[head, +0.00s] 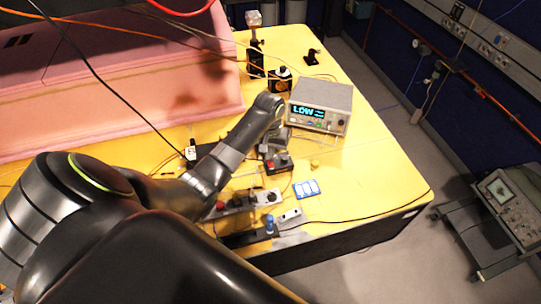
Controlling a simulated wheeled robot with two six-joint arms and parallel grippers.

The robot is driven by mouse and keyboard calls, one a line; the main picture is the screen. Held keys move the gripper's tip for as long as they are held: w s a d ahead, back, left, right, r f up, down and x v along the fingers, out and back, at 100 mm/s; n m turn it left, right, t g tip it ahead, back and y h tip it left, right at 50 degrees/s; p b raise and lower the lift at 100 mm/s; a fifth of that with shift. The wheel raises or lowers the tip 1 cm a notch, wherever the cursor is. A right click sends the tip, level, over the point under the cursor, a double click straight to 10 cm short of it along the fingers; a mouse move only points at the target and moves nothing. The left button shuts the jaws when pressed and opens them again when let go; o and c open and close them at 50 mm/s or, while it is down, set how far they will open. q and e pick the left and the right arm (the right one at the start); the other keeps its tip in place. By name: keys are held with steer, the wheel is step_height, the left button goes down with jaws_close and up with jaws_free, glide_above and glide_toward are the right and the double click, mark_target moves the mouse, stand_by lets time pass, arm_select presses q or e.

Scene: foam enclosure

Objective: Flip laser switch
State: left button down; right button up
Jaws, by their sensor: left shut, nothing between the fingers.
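I cannot tell for sure which part is the laser switch. A grey instrument box (321,96) with a lit display reading "LOW" stands on the yellow table (372,168). A small dark device with a red part (278,162) sits left of and in front of it. My left arm reaches in from the left, and my left gripper (279,136) points down just above or at this device, close to the box's left front corner. Its fingers are small here and it holds nothing visible; contact is unclear. My right gripper is out of view.
A grey strip with a red button and black knob (238,203), a blue-white card (306,188) and a blue-topped part (270,228) lie near the front. Pink foam (120,85) walls the back left. Black optics mounts (256,58) stand behind. The table's right side is mostly clear.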

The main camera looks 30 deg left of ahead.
arm_select(q)
steer(key=shift+f, duration=0.5)
steer(key=shift+r+p, duration=0.85)
steer(key=shift+r, duration=2.75)
steer(key=shift+f, duration=0.1)
